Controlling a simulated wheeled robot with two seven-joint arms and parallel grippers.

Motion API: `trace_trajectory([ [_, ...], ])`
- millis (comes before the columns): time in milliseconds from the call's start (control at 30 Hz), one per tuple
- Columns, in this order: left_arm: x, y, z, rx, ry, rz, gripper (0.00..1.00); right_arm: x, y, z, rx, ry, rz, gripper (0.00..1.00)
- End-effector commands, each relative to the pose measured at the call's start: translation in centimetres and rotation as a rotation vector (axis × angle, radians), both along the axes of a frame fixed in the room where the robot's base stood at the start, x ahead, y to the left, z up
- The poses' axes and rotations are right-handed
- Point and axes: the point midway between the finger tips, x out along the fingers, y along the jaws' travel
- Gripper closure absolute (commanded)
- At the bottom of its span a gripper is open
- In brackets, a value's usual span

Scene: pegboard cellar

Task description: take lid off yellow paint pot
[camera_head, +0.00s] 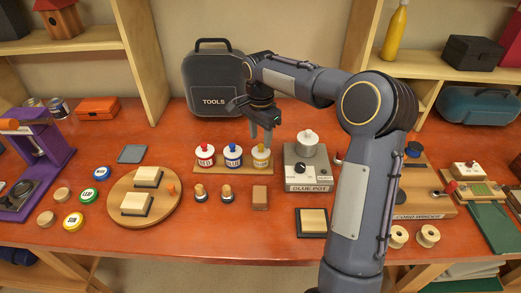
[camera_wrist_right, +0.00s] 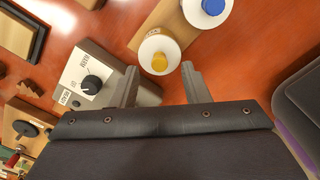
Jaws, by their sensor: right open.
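The yellow paint pot (camera_head: 262,160) stands upright at the right end of a small wooden rack (camera_head: 217,167), beside the blue and red pots. My left gripper is not in view.
The glue pot (camera_head: 308,170) stands close to the right of the yellow pot. The blue pot (camera_head: 233,156) is close on the left. The tools case (camera_head: 213,82) stands behind.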

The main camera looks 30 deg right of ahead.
Motion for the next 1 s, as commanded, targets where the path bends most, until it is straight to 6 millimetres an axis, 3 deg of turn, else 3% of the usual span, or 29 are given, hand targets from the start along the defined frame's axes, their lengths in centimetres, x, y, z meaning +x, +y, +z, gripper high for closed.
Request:
trace_trajectory([
  [200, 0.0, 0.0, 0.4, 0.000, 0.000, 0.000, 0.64, 0.0, 0.0, -2.4, 0.001, 0.000, 0.001, 0.58],
  [433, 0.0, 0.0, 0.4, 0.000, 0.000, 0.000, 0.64, 0.0, 0.0, -2.6, 0.000, -0.001, 0.001, 0.58],
  [767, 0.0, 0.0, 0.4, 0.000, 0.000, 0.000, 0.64, 0.0, -0.1, -2.6, 0.000, -0.001, 0.001, 1.00],
  [1000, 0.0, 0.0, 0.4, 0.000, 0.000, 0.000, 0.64, 0.0, -0.1, -2.5, -0.001, -0.001, 0.001, 1.00],
])
